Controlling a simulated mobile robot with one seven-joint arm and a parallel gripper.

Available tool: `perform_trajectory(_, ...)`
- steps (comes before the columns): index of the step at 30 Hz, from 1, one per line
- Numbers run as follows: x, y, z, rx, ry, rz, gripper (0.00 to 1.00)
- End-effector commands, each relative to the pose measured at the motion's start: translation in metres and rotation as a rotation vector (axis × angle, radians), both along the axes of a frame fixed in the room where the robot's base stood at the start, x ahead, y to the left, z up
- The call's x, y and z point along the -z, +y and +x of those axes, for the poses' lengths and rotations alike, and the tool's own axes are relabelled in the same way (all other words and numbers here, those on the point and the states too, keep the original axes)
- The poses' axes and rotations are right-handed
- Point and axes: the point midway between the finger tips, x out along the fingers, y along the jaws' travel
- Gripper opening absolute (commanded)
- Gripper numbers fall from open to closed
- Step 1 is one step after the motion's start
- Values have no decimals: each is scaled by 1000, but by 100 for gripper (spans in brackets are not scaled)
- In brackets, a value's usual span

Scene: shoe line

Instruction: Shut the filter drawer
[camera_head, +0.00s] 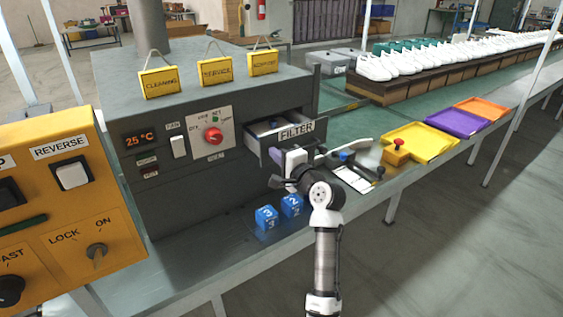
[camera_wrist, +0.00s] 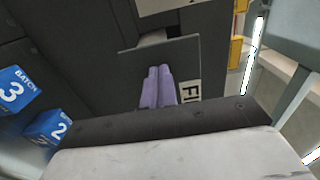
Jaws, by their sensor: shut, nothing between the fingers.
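The filter drawer (camera_head: 272,138) is a dark grey drawer with a white "FILTER" label, in the upper right of the grey machine's front. It stands pulled out, and its open top shows something light inside. In the wrist view its front panel (camera_wrist: 188,62) is ahead, with part of the label on the right. My gripper (camera_head: 283,158) is just in front of the drawer front in the head view. In the wrist view its two purple fingers (camera_wrist: 158,85) are together, empty and pointing at the panel. I cannot tell whether the tips touch it.
Blue numbered blocks (camera_head: 266,217) stand on the bench below the drawer. A red knob (camera_head: 213,135) is on the machine left of the drawer. A clipboard (camera_head: 352,175), a yellow block with a red button (camera_head: 396,153) and coloured trays (camera_head: 458,123) lie to the right.

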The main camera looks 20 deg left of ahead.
Motion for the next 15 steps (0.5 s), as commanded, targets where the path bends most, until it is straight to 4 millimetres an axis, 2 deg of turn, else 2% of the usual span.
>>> perform_trajectory(6,0,44,32,-4,0,0,0)
perform_trajectory(15,1,81,63,0,1,1,0)
